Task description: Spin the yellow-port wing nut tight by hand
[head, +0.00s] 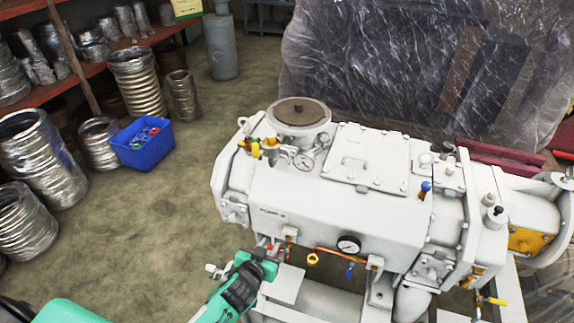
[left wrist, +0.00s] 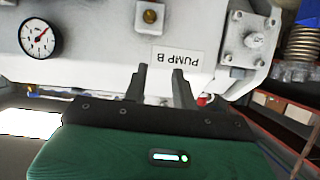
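The white pump (head: 330,210) stands right of centre in the head view. A small yellow fitting (head: 313,259) hangs under its front edge, left of the pressure gauge (head: 348,245). I cannot make out which small part is the yellow-port wing nut. My left gripper (head: 271,254) is at the pump's lower front left corner, left of the yellow fitting. In the left wrist view its two dark fingers (left wrist: 160,74) stand apart with nothing visible between them, before the pump face with the "PUMP B" label (left wrist: 180,56). Whether they touch anything is unclear. My right gripper is not in view.
Yellow-handled valves (head: 255,148) sit on the pump's top left and a blue-capped valve (head: 425,188) on its right. A blue bin (head: 143,152) and metal ducts (head: 40,155) stand at the left. Plastic-wrapped equipment (head: 400,70) is behind.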

